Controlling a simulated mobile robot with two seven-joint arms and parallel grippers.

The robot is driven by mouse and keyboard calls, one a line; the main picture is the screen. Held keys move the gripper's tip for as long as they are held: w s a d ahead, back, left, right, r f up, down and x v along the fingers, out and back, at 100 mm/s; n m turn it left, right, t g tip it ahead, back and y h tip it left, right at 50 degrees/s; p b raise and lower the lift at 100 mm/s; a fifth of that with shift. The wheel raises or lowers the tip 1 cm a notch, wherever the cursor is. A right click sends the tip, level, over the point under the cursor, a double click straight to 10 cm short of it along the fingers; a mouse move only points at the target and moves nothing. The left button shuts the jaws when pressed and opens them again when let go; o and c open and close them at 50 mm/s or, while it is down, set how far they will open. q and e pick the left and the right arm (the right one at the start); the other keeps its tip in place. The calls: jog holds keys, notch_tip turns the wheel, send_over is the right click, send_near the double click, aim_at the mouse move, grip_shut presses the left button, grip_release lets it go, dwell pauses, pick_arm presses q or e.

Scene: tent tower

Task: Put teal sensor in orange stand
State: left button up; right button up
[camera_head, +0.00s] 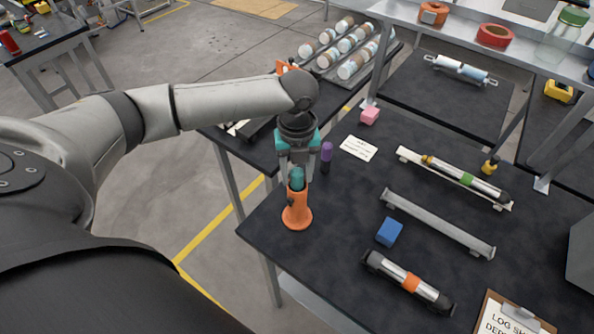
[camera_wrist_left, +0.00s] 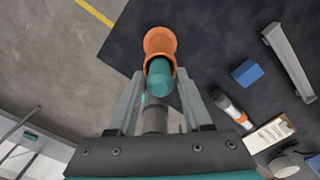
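The orange stand (camera_head: 297,217) is upright near the left edge of the dark table. The teal sensor (camera_head: 296,179) is upright with its lower end inside the stand's cup. In the left wrist view the orange rim of the stand (camera_wrist_left: 160,42) shows around the teal body of the sensor (camera_wrist_left: 159,78). My left gripper (camera_head: 295,172) points down from above the stand. Its fingers (camera_wrist_left: 160,80) are on either side of the sensor and look spread, with a narrow gap beside it. Contact is hard to tell. My right gripper is not in view.
A purple-capped vial (camera_head: 326,157) stands close right of my gripper. A blue cube (camera_head: 389,232), a grey rail (camera_head: 437,224) and an orange-banded cylinder (camera_head: 407,281) lie further right.

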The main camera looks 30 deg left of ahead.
pick_arm(q)
jog(key=shift+o, duration=1.1)
jog(key=shift+r, duration=0.1)
notch_tip(320, 180, up, 12)
